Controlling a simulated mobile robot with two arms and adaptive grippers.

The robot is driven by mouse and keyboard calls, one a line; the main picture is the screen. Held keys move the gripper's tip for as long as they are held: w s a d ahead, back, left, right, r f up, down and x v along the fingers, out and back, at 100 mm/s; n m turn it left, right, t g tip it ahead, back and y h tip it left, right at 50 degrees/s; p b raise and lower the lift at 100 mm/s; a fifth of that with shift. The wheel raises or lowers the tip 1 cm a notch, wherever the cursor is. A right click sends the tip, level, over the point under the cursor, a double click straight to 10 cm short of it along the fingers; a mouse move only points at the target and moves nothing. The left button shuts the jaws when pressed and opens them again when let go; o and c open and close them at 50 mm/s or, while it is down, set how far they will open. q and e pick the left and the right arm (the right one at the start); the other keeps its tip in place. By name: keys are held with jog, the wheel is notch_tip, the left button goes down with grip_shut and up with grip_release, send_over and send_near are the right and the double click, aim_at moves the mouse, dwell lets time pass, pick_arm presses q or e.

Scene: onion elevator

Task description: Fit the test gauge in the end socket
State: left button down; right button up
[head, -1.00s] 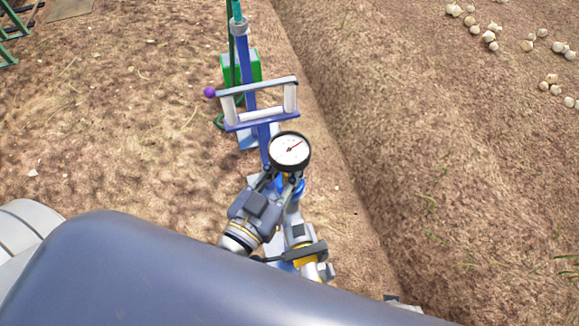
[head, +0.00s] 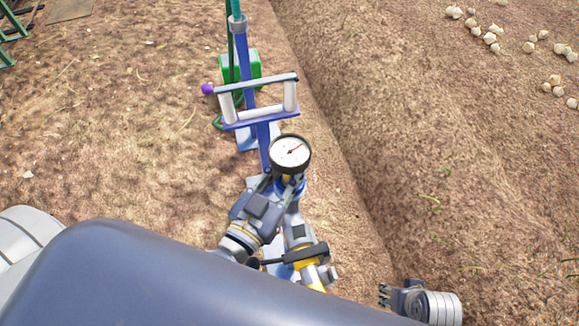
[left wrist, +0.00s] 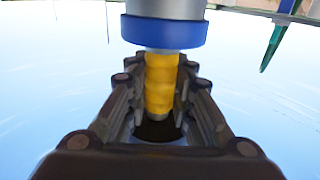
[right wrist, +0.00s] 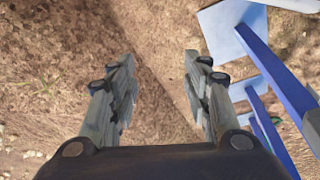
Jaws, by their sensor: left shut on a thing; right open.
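The test gauge (head: 290,153), a round white dial with a black rim and red needle, is upright in my left gripper (head: 283,182). In the left wrist view the fingers (left wrist: 158,112) are closed around its yellow stem (left wrist: 161,85). The end socket, a grey pipe end with a blue collar (left wrist: 165,32), meets the stem's end in that view; how deep the stem sits is hidden. In the head view the blue collar (head: 293,188) is right below the gauge, partly covered by the gripper. My right gripper (head: 384,295) is open and empty, over bare soil (right wrist: 160,100).
A yellow valve with a dark lever (head: 305,253) is just below the socket. A blue post with a white-barred frame (head: 260,102) and purple knob (head: 207,89) stands behind, near a green box (head: 240,68). Onions (head: 490,38) lie at upper right.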

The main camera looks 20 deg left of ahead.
pick_arm(q)
jog(key=shift+f, duration=0.35)
jog(key=c, duration=1.4)
grip_release()
pick_arm(e)
jog(key=shift+w+r, duration=0.1)
jog(key=shift+r, duration=0.4)
